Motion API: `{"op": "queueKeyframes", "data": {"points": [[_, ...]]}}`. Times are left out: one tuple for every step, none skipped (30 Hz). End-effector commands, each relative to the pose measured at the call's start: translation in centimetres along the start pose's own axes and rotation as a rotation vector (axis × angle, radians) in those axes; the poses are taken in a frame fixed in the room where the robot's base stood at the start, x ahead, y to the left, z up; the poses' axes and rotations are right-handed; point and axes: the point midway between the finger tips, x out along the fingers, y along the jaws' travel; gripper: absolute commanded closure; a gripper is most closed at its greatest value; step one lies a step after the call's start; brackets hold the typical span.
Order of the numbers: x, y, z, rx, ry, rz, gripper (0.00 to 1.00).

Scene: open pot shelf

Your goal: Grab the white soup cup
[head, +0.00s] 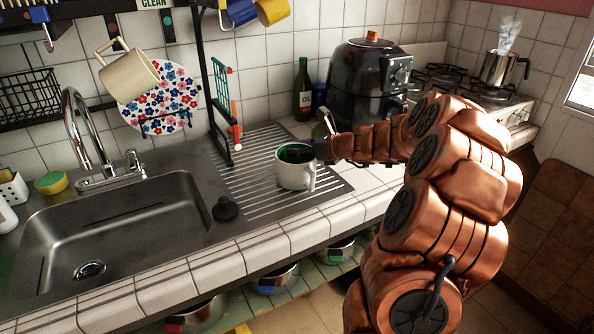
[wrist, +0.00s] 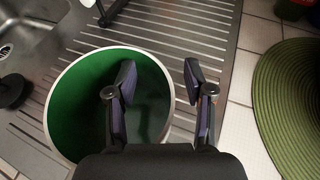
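A white soup cup (head: 292,174) with a green inside stands upright on the ribbed metal drainboard, its handle toward the front right. In the wrist view, I look down into the cup (wrist: 80,110). My gripper (wrist: 160,78) is open, with one finger over the cup's opening and the other outside its right rim, so the rim lies between them. I cannot tell how far the fingertips reach below the rim. In the head view, my gripper (head: 308,153) is at the cup's right rim, and its fingers are mostly hidden.
The steel sink (head: 120,235) is left of the drainboard (head: 250,200), with a black plug (head: 226,208) between. A dark air fryer (head: 365,80) and a green bottle (head: 303,90) stand behind. A rack (head: 222,95) rises behind the cup. A green round mat (wrist: 290,105) lies to the right.

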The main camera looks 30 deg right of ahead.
Motion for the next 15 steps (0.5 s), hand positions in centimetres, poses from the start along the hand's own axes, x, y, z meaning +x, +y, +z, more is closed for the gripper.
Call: {"op": "queueKeyframes", "data": {"points": [[-0.01, -0.01, -0.02, 0.000, 0.000, 0.000, 0.52], [-0.01, -0.01, -0.02, 0.000, 0.000, 0.000, 0.55], [-0.01, -0.01, -0.02, 0.000, 0.000, 0.000, 0.59], [-0.01, -0.01, -0.02, 0.000, 0.000, 0.000, 0.62], [-0.02, -0.01, -0.02, 0.000, 0.000, 0.000, 0.65], [-0.02, -0.01, -0.02, 0.000, 0.000, 0.000, 0.69], [-0.02, -0.01, -0.03, 0.000, 0.001, 0.000, 0.72], [-0.02, -0.01, -0.03, 0.000, 0.001, 0.000, 0.76], [-0.02, -0.01, -0.03, 0.000, 0.001, 0.000, 0.80], [-0.02, -0.01, -0.03, 0.000, 0.001, 0.000, 0.83], [-0.02, -0.01, -0.03, 0.000, 0.001, 0.000, 0.86], [-0.02, -0.01, -0.04, 0.000, 0.001, 0.000, 0.90], [-0.02, -0.01, -0.04, 0.000, 0.001, 0.000, 0.93], [-0.02, -0.01, -0.04, 0.000, 0.001, 0.000, 0.96], [-0.02, -0.01, -0.04, 0.000, 0.001, 0.000, 1.00]]}}
